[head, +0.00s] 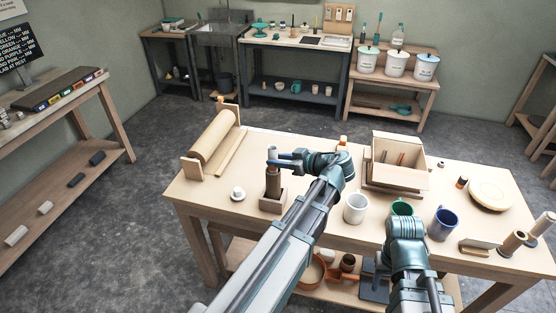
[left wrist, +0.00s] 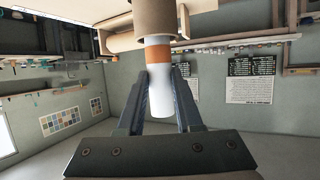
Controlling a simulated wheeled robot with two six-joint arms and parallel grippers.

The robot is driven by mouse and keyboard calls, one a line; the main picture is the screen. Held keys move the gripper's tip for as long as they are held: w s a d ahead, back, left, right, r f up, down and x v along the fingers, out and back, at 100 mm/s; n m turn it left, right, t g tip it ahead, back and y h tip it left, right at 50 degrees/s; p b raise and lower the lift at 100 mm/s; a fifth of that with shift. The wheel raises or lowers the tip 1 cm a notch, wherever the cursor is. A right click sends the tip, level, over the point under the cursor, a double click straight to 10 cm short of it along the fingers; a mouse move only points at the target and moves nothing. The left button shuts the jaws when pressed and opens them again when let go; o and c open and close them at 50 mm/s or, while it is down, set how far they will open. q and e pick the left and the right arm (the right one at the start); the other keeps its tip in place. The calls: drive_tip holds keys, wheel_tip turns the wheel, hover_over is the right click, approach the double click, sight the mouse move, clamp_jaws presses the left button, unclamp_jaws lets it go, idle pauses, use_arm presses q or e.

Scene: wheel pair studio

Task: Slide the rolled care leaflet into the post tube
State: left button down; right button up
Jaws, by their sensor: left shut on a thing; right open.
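The rolled care leaflet (left wrist: 184,98) is a white roll with an orange band. My left gripper (head: 277,158) is shut on it, and its fingers show on both sides of the roll in the left wrist view (left wrist: 163,95). The brown post tube (head: 272,184) stands upright in a wooden block (head: 272,203) on the table. The leaflet is over the tube's mouth, in line with it. In the left wrist view the tube (left wrist: 153,18) meets the leaflet's far end; I cannot tell how far inside it is. My right arm shows at right; its gripper is hidden.
A brown paper roll (head: 214,137) lies on a stand at the table's back left. A small white pot (head: 238,193) stands left of the block. A white mug (head: 355,208), a green mug (head: 402,208), a blue mug (head: 442,224) and a wooden box (head: 400,177) are to the right.

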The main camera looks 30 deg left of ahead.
sight(276, 169)
use_arm(q)
drive_tip(key=shift+f+b, duration=1.65)
drive_tip(key=shift+f, duration=0.25)
drive_tip(key=shift+d, duration=0.1)
drive_tip(key=c, duration=0.5)
unclamp_jaws()
drive_tip(key=shift+s, duration=0.1)
drive_tip(key=p+v, duration=0.5)
drive_tip(key=v, duration=0.8)
drive_tip(key=shift+d+r, duration=0.25)
drive_tip(key=shift+d, duration=0.05)
